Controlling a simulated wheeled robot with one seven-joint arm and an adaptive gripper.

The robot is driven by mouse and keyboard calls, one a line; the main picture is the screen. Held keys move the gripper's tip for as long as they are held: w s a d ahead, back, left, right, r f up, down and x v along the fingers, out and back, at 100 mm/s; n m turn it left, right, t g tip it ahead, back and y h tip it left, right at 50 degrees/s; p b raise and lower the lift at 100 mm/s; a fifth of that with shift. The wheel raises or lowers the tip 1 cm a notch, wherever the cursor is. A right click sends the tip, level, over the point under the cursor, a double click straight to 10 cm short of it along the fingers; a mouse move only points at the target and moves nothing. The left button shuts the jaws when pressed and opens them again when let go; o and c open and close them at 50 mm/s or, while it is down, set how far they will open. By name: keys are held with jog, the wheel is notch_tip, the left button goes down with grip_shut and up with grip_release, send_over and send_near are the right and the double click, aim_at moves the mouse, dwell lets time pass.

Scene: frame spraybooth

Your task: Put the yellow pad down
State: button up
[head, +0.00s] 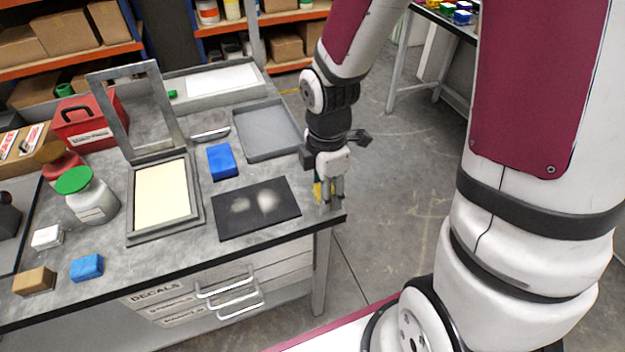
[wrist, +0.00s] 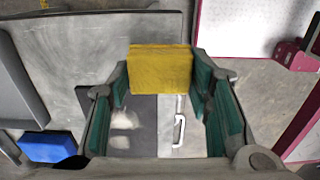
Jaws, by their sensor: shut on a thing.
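The yellow pad (wrist: 160,72) is a plain block held between the green-lined fingers of my gripper (wrist: 159,88) in the wrist view. In the head view, only a sliver of the yellow pad (head: 318,192) shows beside my gripper (head: 330,202). My gripper points down at the right end of the grey workbench, just right of a black mat (head: 230,222) with pale smudges. I cannot tell whether the pad touches the bench.
A blue block (head: 221,161) and a grey tray (head: 268,131) lie behind the mat. White (head: 47,237), tan (head: 34,281) and blue (head: 87,267) pads lie at the front left. The bench's right edge is close to my gripper.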

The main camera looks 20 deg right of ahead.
jog(key=w, duration=0.6)
jog(key=shift+w+d+f, duration=0.1)
jog(key=shift+w+f, duration=0.05)
jog(key=shift+f, duration=1.95)
jog(key=shift+f, duration=0.1)
jog(key=o, duration=1.1)
